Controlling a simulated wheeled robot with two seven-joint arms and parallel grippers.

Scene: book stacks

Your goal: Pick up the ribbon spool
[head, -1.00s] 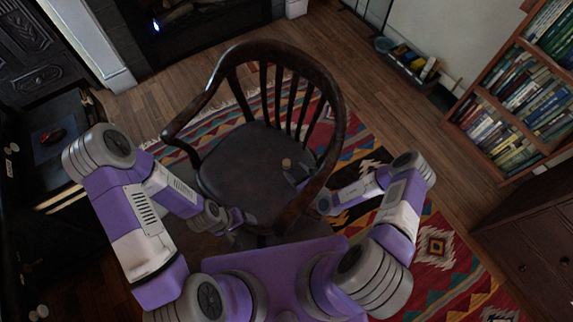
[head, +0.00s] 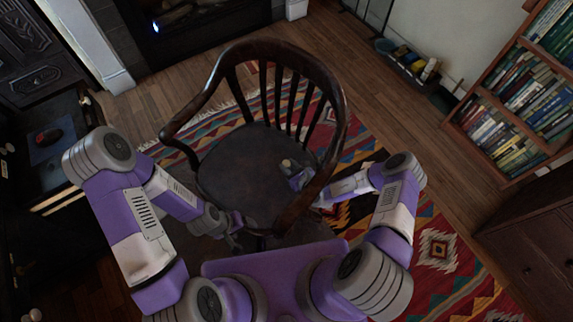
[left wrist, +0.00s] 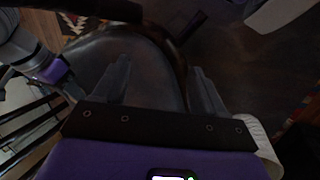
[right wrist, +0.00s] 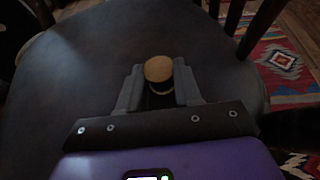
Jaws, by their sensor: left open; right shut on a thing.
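The ribbon spool (right wrist: 158,70) has a round tan top and stands between the fingers of my right gripper (right wrist: 159,88) in the right wrist view. The right gripper is shut on it, over the dark chair seat (head: 235,165). In the head view the spool (head: 287,164) is small and partly hidden by my right gripper (head: 292,172). I cannot tell whether it touches the seat. My left gripper (head: 234,237) is open and empty near the seat's front edge; its two fingers also show in the left wrist view (left wrist: 162,85).
The chair's curved wooden back and arm rail (head: 335,110) rises around the seat, close to my right arm. A patterned rug (head: 437,250) lies under the chair. A bookcase (head: 480,92) stands at the right, and a dark cabinet (head: 535,235) below it.

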